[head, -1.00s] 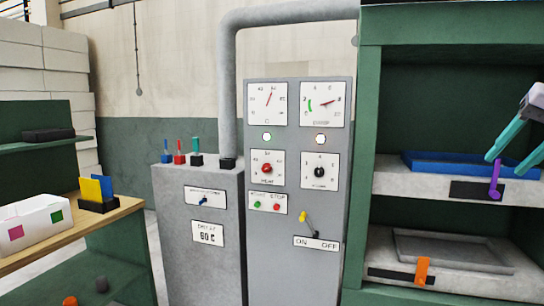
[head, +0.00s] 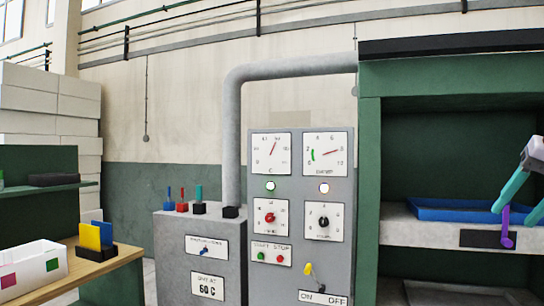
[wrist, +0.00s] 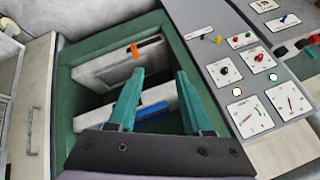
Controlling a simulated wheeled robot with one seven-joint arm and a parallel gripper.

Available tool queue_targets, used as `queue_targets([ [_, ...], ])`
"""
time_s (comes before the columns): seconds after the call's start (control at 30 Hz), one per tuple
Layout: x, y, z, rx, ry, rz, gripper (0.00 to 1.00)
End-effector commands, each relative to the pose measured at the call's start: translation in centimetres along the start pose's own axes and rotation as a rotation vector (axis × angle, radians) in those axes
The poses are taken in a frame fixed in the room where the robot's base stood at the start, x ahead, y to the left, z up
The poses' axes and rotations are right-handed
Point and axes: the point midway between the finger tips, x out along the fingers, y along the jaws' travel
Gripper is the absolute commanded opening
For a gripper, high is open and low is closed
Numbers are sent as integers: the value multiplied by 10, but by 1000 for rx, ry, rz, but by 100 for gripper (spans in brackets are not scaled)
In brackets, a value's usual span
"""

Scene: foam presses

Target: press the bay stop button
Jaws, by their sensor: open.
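The grey control panel (head: 342,205) stands in the middle of the head view. Low on it is a plate marked START and STOP, with a green start button (head: 261,256) on the left and the red stop button (head: 280,258) on the right. In the wrist view the panel looks turned over, with the red stop button (wrist: 235,42) beside the green one (wrist: 248,35). My gripper (head: 517,210) is at the right edge of the head view, in front of the shelf bay and well apart from the buttons. In the wrist view its teal fingers (wrist: 160,75) are spread and empty.
A green press frame (head: 369,150) with a blue tray (head: 440,215) and a purple handle (head: 506,228) stands at right. A grey cabinet (head: 170,255) adjoins the panel.

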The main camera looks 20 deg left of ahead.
Motion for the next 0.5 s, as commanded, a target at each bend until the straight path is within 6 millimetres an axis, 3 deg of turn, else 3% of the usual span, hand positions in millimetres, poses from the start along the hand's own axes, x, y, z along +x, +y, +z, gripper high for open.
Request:
queue_targets([
  [0.13, 0, 0, 0, 0, 0, 0, 50],
  [0.17, 0, 0, 0, 0, 0, 0, 42],
  [0.27, 0, 0, 0, 0, 0, 0, 4],
  [0.3, 0, 0, 0, 0, 0, 0, 0],
  [0.5, 0, 0, 0, 0, 0, 0, 0],
])
